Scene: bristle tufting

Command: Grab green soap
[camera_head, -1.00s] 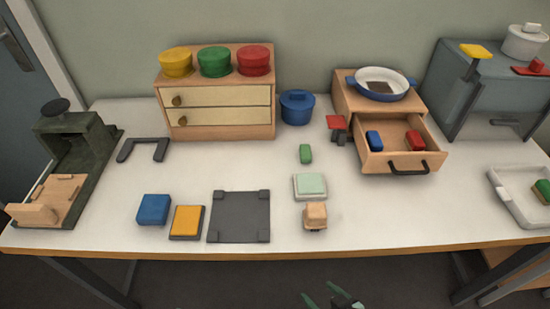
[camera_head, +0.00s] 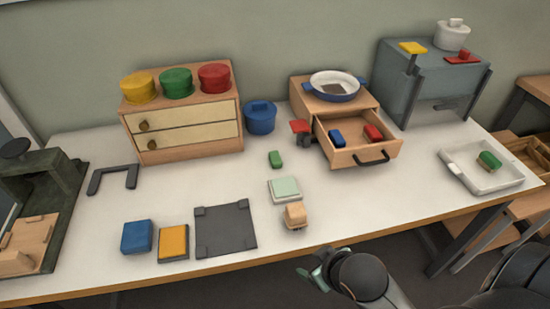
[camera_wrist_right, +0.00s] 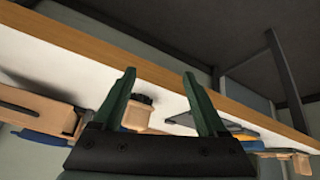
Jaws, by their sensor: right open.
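A small green block (camera_head: 276,158), plain and soap-like, lies on the white table just behind a pale green square pad (camera_head: 284,189). A second green piece (camera_head: 489,160), with a brownish lower part, sits in the white tray (camera_head: 460,176) at the right; I cannot tell for sure which one is the soap. My right gripper (camera_head: 314,272) is in front of the table's front edge, well short of both. In the right wrist view its two green fingers (camera_wrist_right: 160,78) are apart with nothing between them. My left gripper is out of view.
An open drawer (camera_head: 362,156) with a blue and a red block stands behind and right of the green block. A beige block (camera_head: 295,215) is near the front edge. A blue pot (camera_head: 260,117) is at the back. The table between drawer and tray is clear.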

